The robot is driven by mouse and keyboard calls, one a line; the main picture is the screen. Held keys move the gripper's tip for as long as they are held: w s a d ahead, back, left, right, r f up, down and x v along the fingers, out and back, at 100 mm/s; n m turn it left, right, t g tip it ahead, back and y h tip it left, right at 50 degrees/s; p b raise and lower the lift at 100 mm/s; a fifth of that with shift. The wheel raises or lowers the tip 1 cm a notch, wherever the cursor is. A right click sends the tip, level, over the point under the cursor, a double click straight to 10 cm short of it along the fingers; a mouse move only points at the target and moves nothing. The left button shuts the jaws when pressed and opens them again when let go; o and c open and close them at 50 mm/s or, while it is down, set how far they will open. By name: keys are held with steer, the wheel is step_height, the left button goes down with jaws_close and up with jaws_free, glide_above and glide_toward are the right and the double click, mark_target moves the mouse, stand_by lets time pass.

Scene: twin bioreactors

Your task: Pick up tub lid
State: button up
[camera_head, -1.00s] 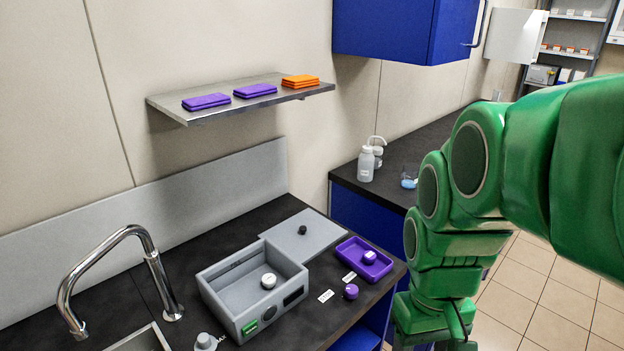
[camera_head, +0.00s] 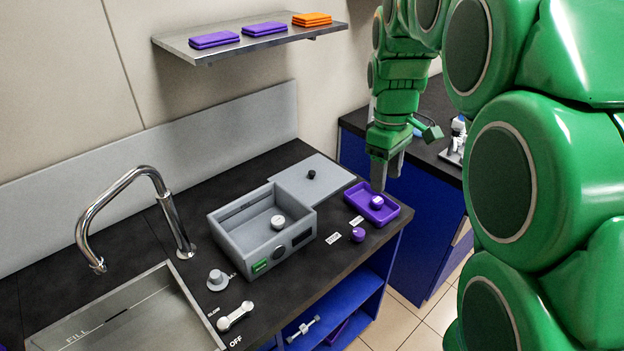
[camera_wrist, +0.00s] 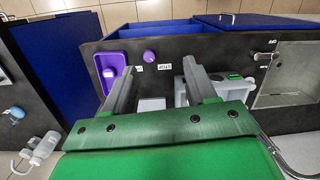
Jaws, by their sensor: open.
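The tub lid (camera_head: 335,185) is a flat grey plate with a small black knob (camera_head: 311,174). It lies on the dark counter against the far right side of the grey tub (camera_head: 222,229). My gripper (camera_head: 385,178) is open and empty, pointing down above the purple tray, to the right of the lid. In the wrist view my gripper (camera_wrist: 159,66) shows two spread grey fingers. A pale patch that looks like part of the lid (camera_wrist: 152,104) shows between them, mostly hidden by the gripper body. The tub (camera_wrist: 235,94) is right of the fingers.
The purple tray (camera_head: 391,215) holds a white-topped purple piece. A purple knob (camera_head: 358,235) stands beside it. A metal shelf (camera_head: 270,41) with purple and orange folded packs hangs above the counter. A tap (camera_head: 181,230) and sink (camera_head: 130,318) are at left.

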steer(key=w+a+f+n, duration=0.2)
steer(key=w+a+n, duration=0.15)
steer(key=w, duration=0.65)
steer(key=n+t, duration=0.1)
steer(key=n, duration=1.2)
glide_above(312, 172)
steer(key=shift+y, duration=0.3)
step_height(312, 172, down, 15)
steer(key=shift+r, duration=0.2)
steer(key=shift+w+a+f, duration=0.1)
steer(key=shift+a+f, duration=0.1)
steer(key=shift+f, duration=0.4)
steer(key=shift+d+f, duration=0.2)
steer(key=shift+f, duration=3.45)
steer(key=shift+r, duration=0.1)
jaws_close()
